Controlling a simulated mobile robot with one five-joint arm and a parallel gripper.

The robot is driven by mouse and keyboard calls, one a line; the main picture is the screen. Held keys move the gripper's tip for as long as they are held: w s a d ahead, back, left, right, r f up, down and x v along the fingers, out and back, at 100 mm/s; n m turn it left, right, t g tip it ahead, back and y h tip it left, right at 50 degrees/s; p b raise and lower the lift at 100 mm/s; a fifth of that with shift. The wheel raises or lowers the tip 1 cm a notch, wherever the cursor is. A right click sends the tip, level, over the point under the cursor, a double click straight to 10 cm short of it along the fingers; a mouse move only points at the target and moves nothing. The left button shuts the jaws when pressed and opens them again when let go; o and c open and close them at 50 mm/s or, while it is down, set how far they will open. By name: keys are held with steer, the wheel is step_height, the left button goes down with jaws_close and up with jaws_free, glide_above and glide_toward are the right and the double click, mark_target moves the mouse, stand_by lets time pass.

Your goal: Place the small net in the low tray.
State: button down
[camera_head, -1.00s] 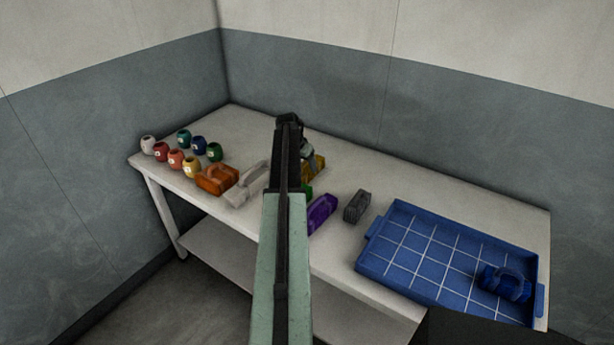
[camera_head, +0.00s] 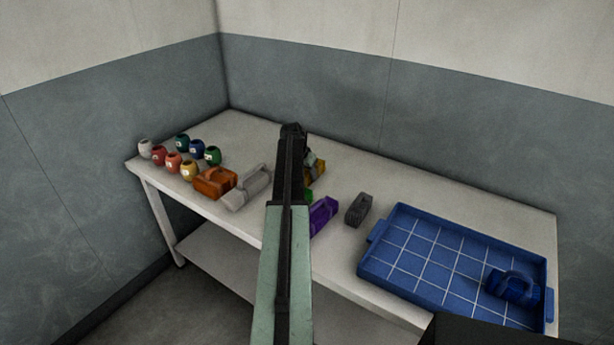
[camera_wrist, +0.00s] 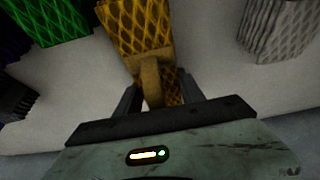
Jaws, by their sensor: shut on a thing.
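A yellow net block (camera_wrist: 133,28) with a raised handle sits under my gripper (camera_wrist: 157,88) in the wrist view. The fingers are shut on its handle. In the head view the yellow net block (camera_head: 318,173) is partly hidden behind my arm. I cannot tell whether it is clear of the table. The low tray (camera_head: 372,265) is blue with a white grid and lies at the right of the table. A blue net block (camera_head: 512,287) with a handle sits in its right part. I cannot tell for sure which block is the small net.
Green (camera_wrist: 45,22), purple (camera_head: 323,213), dark grey (camera_head: 358,209), pale grey (camera_head: 247,188) and orange (camera_head: 214,183) blocks stand nearby on the table (camera_head: 450,205). Several small coloured pots (camera_head: 173,163) stand at the left end. The tray's left and middle are empty.

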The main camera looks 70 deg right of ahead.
step_height(320, 180, up, 10)
steer(key=p, duration=1)
steer(key=shift+r, duration=0.15)
steer(key=shift+s, duration=0.1)
